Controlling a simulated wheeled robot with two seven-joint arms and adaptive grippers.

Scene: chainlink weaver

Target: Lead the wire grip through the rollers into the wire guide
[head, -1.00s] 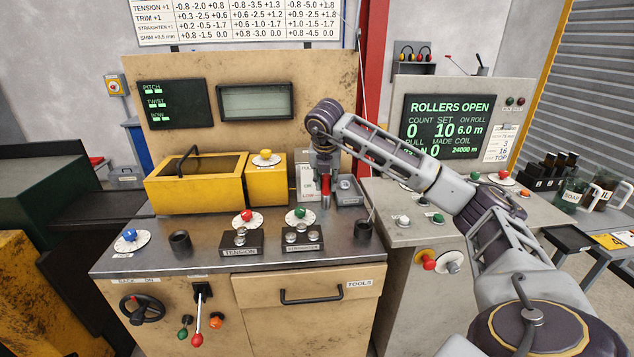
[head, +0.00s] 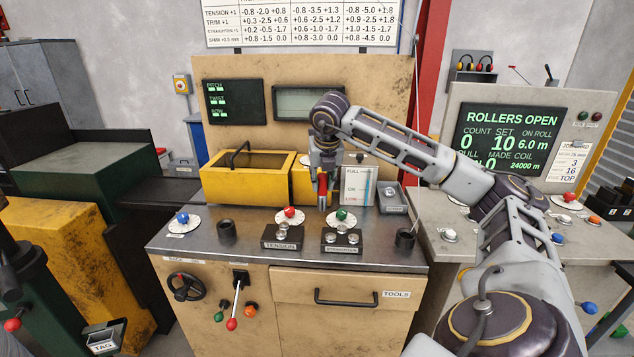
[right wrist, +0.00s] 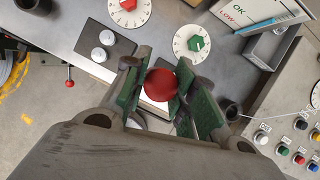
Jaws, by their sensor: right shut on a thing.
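My right gripper (head: 322,185) is shut on a red-ended thing (head: 322,194), held above the metal bench top. In the right wrist view it shows as a red ball (right wrist: 160,84) between the green-padded fingers (right wrist: 158,100). I cannot tell whether it is the wire grip; its lower part is hidden. Below stand a block labelled TENSION (head: 282,240) and a similar one beside it (head: 342,242), both with silver knobs. A thin pale wire (right wrist: 278,117) shows at the right in the right wrist view. I cannot clearly pick out the rollers or wire guide. My left gripper is not in view.
A yellow bin (head: 246,182) stands at the back of the bench. A gauge card (head: 358,186) and grey tray (head: 391,198) stand right of the gripper. Dials and black cups (head: 227,231) line the bench. The display (head: 512,138) reads ROLLERS OPEN.

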